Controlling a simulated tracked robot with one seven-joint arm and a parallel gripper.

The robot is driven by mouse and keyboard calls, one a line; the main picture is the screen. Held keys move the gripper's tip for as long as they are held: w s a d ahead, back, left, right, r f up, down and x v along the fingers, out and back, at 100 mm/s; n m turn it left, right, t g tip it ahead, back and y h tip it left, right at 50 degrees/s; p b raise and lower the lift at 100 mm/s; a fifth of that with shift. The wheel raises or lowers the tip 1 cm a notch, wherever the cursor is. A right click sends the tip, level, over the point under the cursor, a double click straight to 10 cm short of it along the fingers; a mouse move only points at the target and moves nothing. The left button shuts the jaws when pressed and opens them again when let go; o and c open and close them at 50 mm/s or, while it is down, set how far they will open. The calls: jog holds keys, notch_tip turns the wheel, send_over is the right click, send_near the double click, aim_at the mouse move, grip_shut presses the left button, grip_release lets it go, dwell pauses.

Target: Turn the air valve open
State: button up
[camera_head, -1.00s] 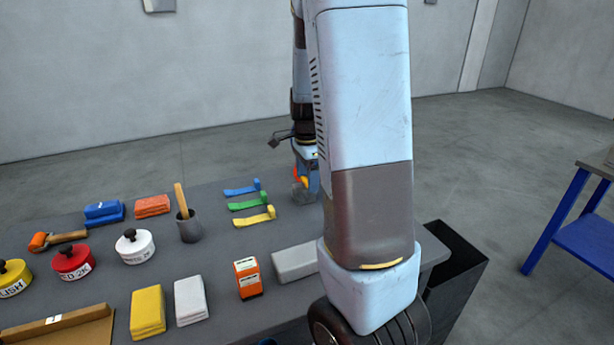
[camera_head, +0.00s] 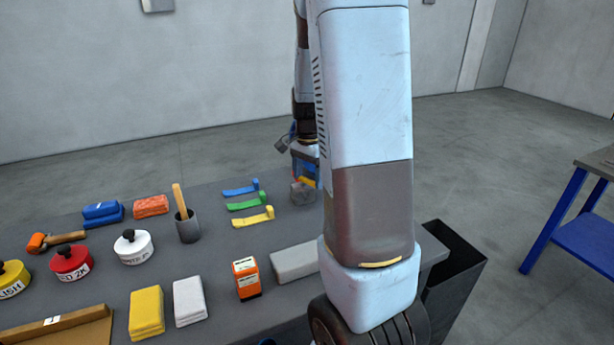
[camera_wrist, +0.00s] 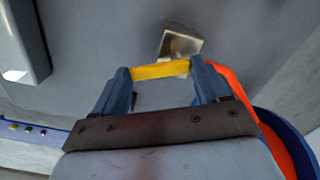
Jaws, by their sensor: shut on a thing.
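The air valve shows in the wrist view as a yellow handle (camera_wrist: 161,70) beside a small grey metal block (camera_wrist: 180,43). My gripper (camera_wrist: 160,73) has its two blue fingers at opposite ends of the yellow handle and is shut on it. In the head view my gripper (camera_head: 305,172) points down at the far right part of the table, over the grey block (camera_head: 302,194). A bit of the yellow handle shows there between the fingers. My arm hides part of this area, and I cannot tell the valve's exact angle.
On the grey table (camera_head: 215,270), blue, green and yellow strips (camera_head: 250,216) lie left of the valve. A grey cup with a wooden-handled tool (camera_head: 188,228) and several tins and pads stand farther left. A blue workbench (camera_head: 585,225) stands at right.

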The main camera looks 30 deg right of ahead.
jog(key=n, duration=0.4)
jog(key=w+d+n, duration=0.1)
jog(key=n, duration=0.5)
jog(key=w+n, duration=0.1)
jog(key=n, duration=0.1)
jog(key=shift+d+n, duration=0.3)
jog(key=shift+n, duration=0.1)
dwell(0.3)
jog(key=o, duration=1.1)
jog(key=shift+c, duration=0.2)
notch_tip(320, 180, up, 14)
jog(key=shift+f, duration=0.15)
jog(key=s+a+r+t, duration=0.2)
jog(key=s+a+r, duration=0.1)
jog(key=s+a, duration=0.6)
jog(key=s+a+r+n+t, duration=0.1)
jog(key=s+a+r+t, duration=0.2)
jog(key=s+a, duration=0.6)
jog(key=s, duration=0.3)
jog(key=shift+s+n+t, duration=0.3)
